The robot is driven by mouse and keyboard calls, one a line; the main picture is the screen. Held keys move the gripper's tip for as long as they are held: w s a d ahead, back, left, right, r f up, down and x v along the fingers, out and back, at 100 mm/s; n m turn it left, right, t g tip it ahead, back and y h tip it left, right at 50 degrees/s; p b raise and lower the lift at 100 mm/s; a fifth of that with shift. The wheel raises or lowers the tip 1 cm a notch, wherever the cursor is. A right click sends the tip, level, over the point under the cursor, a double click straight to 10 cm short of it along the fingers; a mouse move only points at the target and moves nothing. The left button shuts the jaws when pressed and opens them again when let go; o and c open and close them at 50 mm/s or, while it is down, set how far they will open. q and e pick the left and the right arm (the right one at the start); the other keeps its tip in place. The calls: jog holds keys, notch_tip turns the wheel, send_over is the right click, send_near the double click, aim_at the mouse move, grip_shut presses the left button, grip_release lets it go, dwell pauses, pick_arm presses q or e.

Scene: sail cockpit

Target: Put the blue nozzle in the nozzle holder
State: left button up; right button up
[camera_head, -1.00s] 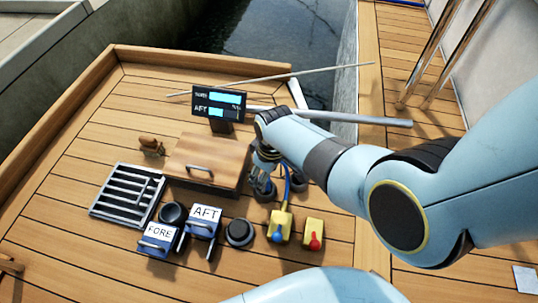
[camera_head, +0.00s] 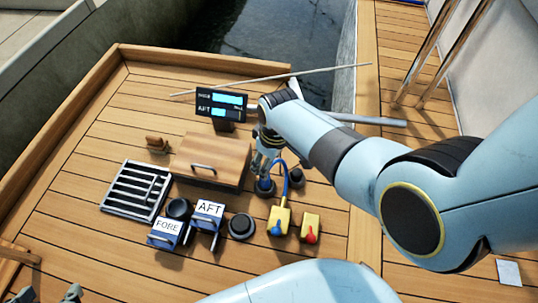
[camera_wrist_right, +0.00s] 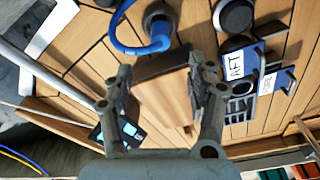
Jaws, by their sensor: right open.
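The blue nozzle (camera_wrist_right: 160,40) is at the end of a blue hose. In the right wrist view it sits inside a dark round ring, which looks like the nozzle holder (camera_wrist_right: 149,17). In the head view the holder (camera_head: 265,188) stands on the deck right of the wooden hatch, with the hose bending down into it. My right gripper (camera_head: 266,160) is just above it; in the wrist view its fingers (camera_wrist_right: 163,92) are wide apart and empty, clear of the nozzle. My left gripper (camera_head: 48,294) shows only two grey fingertips at the bottom left, apart.
A yellow box with a blue knob (camera_head: 279,217) and one with a red knob (camera_head: 310,226) stand in front. Deck at far left is free.

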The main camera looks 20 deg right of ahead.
jog(key=shift+r, duration=0.25)
jog(key=s+d+r+m+t+h, duration=0.1)
jog(key=s+d+r+m+t, duration=0.2)
jog(key=s+d, duration=0.7)
jog(key=s+r+m+t, duration=0.1)
jog(key=s+r+t, duration=0.1)
jog(key=s+r, duration=0.3)
jog(key=s+r+m+t, duration=0.1)
jog(key=s+r, duration=0.5)
jog(key=r, duration=0.6)
jog(key=shift+d+r+m+t, duration=0.15)
jog(key=shift+d+m+t, duration=0.15)
jog(key=shift+t, duration=0.2)
jog(key=shift+s, duration=0.15)
